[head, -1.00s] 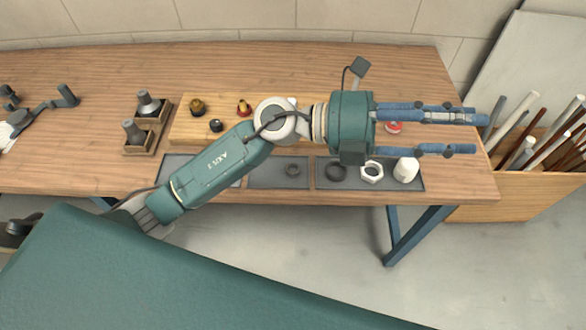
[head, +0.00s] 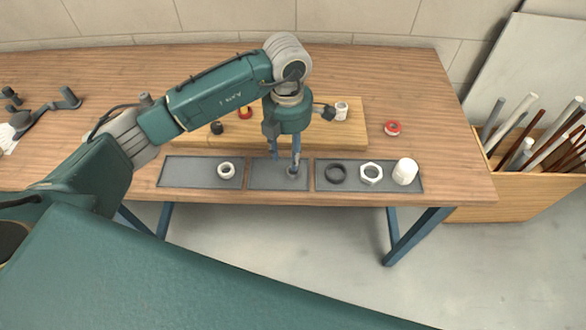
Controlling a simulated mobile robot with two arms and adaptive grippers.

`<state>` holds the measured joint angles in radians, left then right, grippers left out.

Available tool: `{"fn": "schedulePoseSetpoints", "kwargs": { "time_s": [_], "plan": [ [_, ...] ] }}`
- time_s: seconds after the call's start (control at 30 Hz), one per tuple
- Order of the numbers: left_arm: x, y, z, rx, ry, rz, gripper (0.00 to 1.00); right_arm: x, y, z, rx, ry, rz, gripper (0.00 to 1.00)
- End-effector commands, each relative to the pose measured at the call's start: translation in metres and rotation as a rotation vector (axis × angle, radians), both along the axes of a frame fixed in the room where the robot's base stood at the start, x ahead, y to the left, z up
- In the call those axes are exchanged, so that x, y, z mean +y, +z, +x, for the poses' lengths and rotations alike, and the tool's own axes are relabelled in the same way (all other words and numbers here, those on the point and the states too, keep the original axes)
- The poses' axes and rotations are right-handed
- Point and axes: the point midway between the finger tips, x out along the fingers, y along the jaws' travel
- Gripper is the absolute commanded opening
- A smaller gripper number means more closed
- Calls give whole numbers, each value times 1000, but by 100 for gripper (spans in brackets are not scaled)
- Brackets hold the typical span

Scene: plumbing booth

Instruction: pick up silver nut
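My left gripper (head: 285,161) points down over the middle grey tray (head: 262,184), its two blue fingers spread apart. A small grey nut or ring (head: 292,173) lies on that tray at the right fingertip, partly hidden by the finger. I cannot tell whether they touch. A pale hexagonal nut (head: 371,174) lies flat on the right tray (head: 388,187), to the right of the gripper. Which of these is the silver nut is not certain from colour alone. My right gripper is not in view.
A black ring (head: 335,173) and a white cap (head: 405,171) share the right tray. A white ring (head: 226,170) lies on the left tray (head: 190,172). Behind is a wooden board (head: 345,133) with fittings. A red tape roll (head: 392,128) lies behind the right tray. A pipe crate (head: 535,185) stands at right.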

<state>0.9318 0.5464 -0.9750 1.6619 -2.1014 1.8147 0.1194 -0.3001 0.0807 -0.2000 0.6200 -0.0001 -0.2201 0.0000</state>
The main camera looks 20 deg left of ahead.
Motion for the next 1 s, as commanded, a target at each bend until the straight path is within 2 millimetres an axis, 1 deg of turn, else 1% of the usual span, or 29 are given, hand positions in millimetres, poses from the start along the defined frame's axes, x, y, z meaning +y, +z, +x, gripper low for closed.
{"fn": "schedulePoseSetpoints", "kwargs": {
  "time_s": [0.03,0.17,0.27,0.37,0.43,0.5,0.6,0.8,0.87,0.9,1.0],
  "plan": [
    [0,-5,-1,3,0,0,38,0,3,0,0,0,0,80],
    [-1,-13,-1,2,0,-1,38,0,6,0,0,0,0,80],
    [-4,-22,-1,5,-2,-2,38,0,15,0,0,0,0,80],
    [-7,-37,-1,7,0,-2,38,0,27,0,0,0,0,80],
    [-7,-49,-1,4,-1,-1,38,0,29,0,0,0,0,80],
    [-7,-57,0,3,-1,-3,38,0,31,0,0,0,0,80],
    [-7,-64,0,1,-2,-1,38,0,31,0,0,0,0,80],
    [-7,-65,1,-1,-2,-2,38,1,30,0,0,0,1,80],
    [-7,-65,1,-1,-2,-2,28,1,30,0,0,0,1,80],
    [-7,-65,1,-1,-2,-2,20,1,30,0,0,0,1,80],
    [-7,-65,1,0,-2,-3,1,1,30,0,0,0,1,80]
  ]
}}
